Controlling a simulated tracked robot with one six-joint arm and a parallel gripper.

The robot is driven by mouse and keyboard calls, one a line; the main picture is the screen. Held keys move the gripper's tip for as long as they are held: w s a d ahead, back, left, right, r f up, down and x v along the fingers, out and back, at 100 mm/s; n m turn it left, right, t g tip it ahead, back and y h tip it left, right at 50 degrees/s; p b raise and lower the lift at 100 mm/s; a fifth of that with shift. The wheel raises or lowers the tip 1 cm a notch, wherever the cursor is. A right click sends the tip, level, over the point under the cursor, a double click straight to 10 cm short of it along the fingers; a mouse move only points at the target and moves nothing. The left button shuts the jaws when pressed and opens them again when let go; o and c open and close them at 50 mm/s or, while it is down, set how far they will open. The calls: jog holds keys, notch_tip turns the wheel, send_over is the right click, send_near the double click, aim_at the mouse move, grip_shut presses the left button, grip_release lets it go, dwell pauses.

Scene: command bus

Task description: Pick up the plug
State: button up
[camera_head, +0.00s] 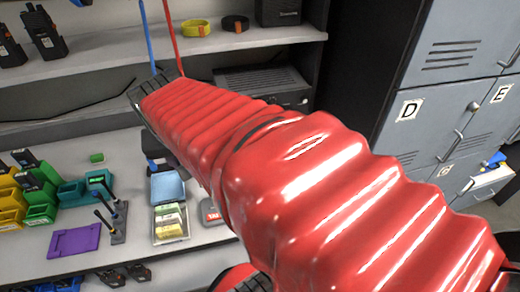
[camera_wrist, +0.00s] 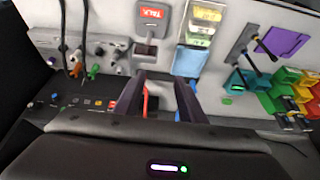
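In the wrist view, black cables run down to a panel with a row of sockets on the left. An orange plug (camera_wrist: 77,71) and a green plug (camera_wrist: 95,71) show at the ends of these cables. I cannot tell which plug the task means. My gripper (camera_wrist: 161,80) is open, with two dark fingers apart and nothing clearly held between them. The plugs are to the left of the fingers, apart from them. In the head view my red-sleeved arm hides the sockets, and only a dark part of my gripper shows beyond it.
A blue tray (camera_head: 167,187), a card tray (camera_head: 171,237), a purple plate (camera_head: 75,241) and green bins (camera_head: 40,214) stand on the desk. Shelves are behind; grey lockers (camera_head: 440,120) are right.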

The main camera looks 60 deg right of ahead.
jog(key=s+d+f+m+g, duration=0.1)
jog(key=s+d+m, duration=0.2)
jog(key=d, duration=0.3)
jog(key=s+d+f+m+g, duration=0.1)
jog(key=s+d+m, duration=0.2)
jog(key=d, duration=0.4)
jog(key=s+d+f+m+g+h, duration=0.1)
jog(key=s+d+f+m+g, duration=0.1)
jog(key=d, duration=0.5)
jog(key=shift+s+d+m, duration=0.25)
jog(key=shift+s+m, duration=0.55)
jog(key=shift+m, duration=0.3)
jog(key=shift+f, duration=0.15)
jog(key=x, duration=0.8)
jog(key=shift+f, duration=0.15)
jog(key=shift+d+f, duration=0.15)
jog(key=shift+w+x, duration=0.15)
jog(key=shift+x, duration=1.05)
jog(key=shift+w+x, duration=0.15)
jog(key=shift+x, duration=1.1)
jog(key=shift+c, duration=0.5)
